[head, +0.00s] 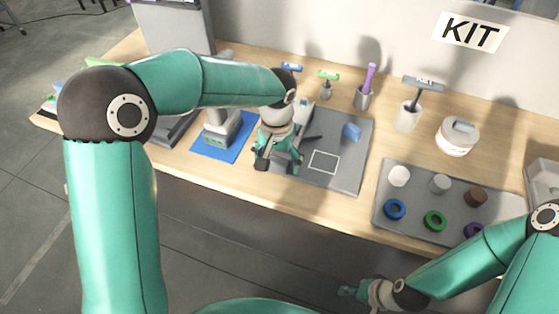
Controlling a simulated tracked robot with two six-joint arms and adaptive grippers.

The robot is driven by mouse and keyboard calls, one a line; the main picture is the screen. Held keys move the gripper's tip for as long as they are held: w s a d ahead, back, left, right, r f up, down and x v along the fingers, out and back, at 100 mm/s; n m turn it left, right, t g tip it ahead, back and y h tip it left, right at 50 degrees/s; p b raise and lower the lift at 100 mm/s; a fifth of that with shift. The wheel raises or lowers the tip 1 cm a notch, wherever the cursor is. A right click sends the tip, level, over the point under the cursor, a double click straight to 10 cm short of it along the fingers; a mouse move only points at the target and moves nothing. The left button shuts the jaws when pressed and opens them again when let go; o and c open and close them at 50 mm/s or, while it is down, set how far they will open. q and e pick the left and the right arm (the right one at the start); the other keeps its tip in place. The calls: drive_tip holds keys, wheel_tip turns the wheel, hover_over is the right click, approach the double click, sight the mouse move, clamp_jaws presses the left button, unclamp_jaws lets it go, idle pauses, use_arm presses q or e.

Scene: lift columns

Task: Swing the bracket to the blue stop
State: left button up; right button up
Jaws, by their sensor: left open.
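A grey board (345,178) lies on the table, with a white square outline on it. The blue stop (351,131) is a small blue block standing towards the board's back right. A dark bar, which looks like part of the bracket (312,134), shows just right of my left gripper; the rest is hidden behind the gripper. My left gripper (278,167) is open, pointing down over the board's left part. I cannot tell whether it touches the bracket. My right gripper (346,291) is low in front of the table, away from the board; its fingers are too small to read.
A grey tray (409,221) with several rings and round pieces lies to the right. A blue mat (205,150) with a grey-white device is left of the board. Cups holding tools (363,97) and a white round container (456,138) stand behind.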

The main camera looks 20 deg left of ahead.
use_arm(q)
drive_tip(key=shift+f, duration=0.3)
